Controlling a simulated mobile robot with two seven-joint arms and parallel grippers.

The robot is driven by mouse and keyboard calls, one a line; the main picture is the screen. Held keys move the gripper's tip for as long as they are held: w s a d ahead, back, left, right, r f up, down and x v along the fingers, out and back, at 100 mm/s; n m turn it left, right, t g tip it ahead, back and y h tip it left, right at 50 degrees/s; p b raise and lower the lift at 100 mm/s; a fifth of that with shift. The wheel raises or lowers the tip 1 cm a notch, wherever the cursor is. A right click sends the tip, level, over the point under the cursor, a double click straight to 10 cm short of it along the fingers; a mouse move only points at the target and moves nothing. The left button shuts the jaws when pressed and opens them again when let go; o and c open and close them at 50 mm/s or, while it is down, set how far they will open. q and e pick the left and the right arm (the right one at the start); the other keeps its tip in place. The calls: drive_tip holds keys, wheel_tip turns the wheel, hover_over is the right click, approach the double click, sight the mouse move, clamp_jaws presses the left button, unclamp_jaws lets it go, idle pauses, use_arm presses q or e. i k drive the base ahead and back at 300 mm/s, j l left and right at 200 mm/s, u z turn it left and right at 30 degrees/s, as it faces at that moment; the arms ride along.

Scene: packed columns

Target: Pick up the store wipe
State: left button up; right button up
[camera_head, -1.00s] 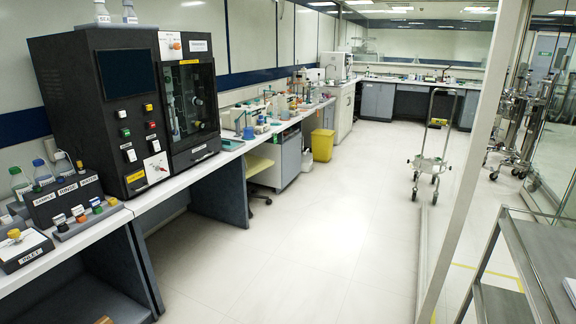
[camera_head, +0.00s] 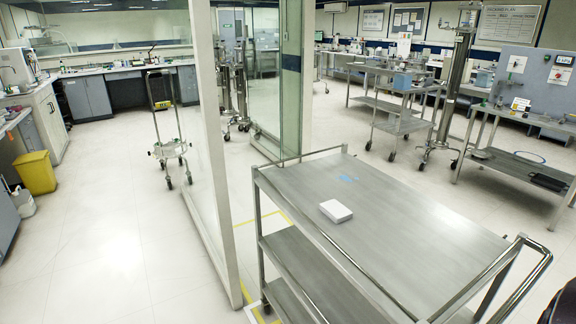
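A steel trolley (camera_head: 420,222) stands at the right front. A small white block-like pack (camera_head: 336,211) lies flat on its top near the left edge. A small flat light-blue patch (camera_head: 348,178) lies on the top behind the pack, apart from it. I cannot tell from this view which of the two is the store wipe. Neither of my grippers shows in the head view.
A glass partition with a white post (camera_head: 212,160) stands left of the trolley. A wheeled stand (camera_head: 170,140) and a yellow bin (camera_head: 36,172) are further left. Steel tables (camera_head: 385,105) stand behind. The floor at the left front is clear.

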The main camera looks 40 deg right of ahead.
sight(334, 210)
drive_tip(key=i+j+z, duration=0.1)
drive_tip(key=z, duration=0.25)
drive_tip(key=i+j+z, duration=0.15)
drive_tip(key=z, duration=0.2)
drive_tip(key=i+j+z, duration=0.5)
drive_tip(key=z, duration=0.2)
drive_tip(key=i+j+z, duration=0.15)
drive_tip(key=j+z, duration=0.2)
